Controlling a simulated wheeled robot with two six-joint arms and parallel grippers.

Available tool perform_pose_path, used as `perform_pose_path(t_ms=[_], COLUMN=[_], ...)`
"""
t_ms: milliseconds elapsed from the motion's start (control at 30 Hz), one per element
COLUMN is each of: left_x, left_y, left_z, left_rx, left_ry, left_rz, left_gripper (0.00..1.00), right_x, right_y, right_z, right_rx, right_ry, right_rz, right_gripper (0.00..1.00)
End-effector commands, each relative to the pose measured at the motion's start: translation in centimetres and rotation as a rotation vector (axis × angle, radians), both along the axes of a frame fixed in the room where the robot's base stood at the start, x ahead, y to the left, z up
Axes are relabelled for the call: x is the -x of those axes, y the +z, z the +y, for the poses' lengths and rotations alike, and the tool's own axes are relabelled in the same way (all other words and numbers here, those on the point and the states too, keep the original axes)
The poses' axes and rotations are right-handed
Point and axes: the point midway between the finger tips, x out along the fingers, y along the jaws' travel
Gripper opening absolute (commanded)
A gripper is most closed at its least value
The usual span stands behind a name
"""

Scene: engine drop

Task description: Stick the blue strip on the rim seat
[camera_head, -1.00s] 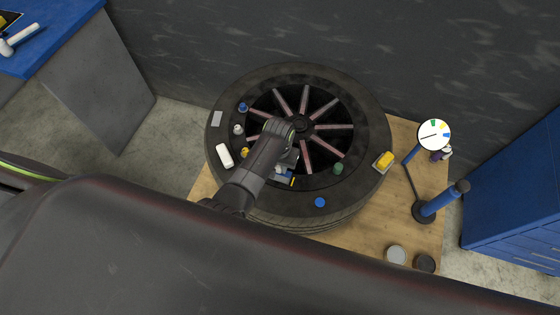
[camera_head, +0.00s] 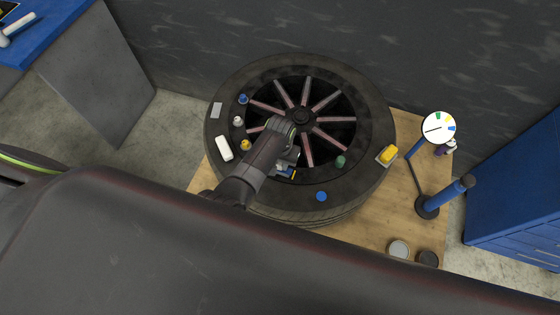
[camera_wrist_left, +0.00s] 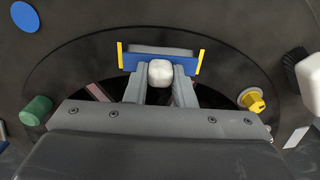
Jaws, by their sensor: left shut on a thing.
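The blue strip (camera_wrist_left: 158,61) has yellow ends, a grey bar along its far side and a white knob (camera_wrist_left: 160,73). My left gripper (camera_wrist_left: 160,84) is shut on the knob and holds the strip over the front inner edge of the wheel. In the head view my left gripper (camera_head: 288,165) covers most of the strip; a bit of blue and yellow shows (camera_head: 288,174). The rim seat seems to be the dark ring (camera_wrist_left: 75,60) around the spokes; I cannot tell whether the strip touches it. My right gripper is not in view.
The tyre (camera_head: 375,110) lies flat on a wooden board (camera_head: 375,235).

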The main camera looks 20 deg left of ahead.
Motion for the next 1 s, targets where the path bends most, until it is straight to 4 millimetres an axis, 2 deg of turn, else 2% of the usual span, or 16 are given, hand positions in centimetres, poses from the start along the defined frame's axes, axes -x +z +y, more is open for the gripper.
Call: perform_pose_path(t_ms=[1000], left_x=[-0.01], left_y=[-0.63], left_z=[0.02], left_rx=[0.0], left_ry=[0.0], left_rz=[0.0], left_gripper=[0.02], right_x=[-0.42], right_y=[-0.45], right_z=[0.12], right_rx=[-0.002], right_ry=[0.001], right_rz=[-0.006], right_gripper=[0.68])
